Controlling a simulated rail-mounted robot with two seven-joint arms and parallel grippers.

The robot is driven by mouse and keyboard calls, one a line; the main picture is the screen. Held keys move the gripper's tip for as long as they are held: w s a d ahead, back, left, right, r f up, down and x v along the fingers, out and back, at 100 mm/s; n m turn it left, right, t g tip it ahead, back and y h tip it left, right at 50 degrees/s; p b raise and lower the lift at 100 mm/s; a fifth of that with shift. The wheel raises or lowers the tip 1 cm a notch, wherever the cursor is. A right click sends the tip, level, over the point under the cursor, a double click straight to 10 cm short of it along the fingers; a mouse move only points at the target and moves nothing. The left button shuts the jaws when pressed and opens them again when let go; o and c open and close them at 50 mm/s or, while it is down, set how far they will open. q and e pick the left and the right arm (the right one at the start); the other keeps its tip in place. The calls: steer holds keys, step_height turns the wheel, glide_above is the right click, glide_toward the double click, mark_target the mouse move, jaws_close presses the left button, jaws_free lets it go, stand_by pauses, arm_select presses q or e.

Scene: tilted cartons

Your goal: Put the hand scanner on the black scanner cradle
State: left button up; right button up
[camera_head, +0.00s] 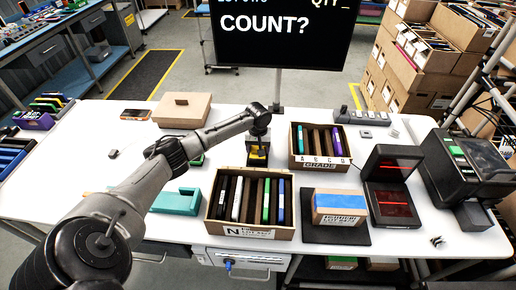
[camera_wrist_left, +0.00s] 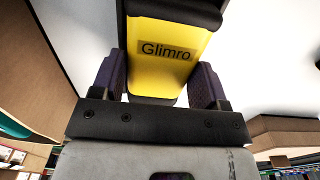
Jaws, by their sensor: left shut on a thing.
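The hand scanner (camera_head: 258,151) is yellow and black and sits near the middle of the table in the head view. In the left wrist view its yellow face with a "Glimro" label (camera_wrist_left: 166,50) lies between the two dark pads of my left gripper (camera_wrist_left: 163,85). My left gripper (camera_head: 258,143) points down and is shut on the scanner. Dark parts show around and under the scanner, but I cannot tell whether they are the black scanner cradle or whether the scanner touches anything below. My right gripper is not in view.
Two open cartons, one marked N (camera_head: 242,232) and one marked GRADE (camera_head: 320,164), stand close by.

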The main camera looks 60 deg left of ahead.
mark_target(258, 148)
arm_select(q)
steer(key=o, duration=0.8)
steer(key=shift+r+p, duration=1.1)
steer(key=shift+r, duration=5.05)
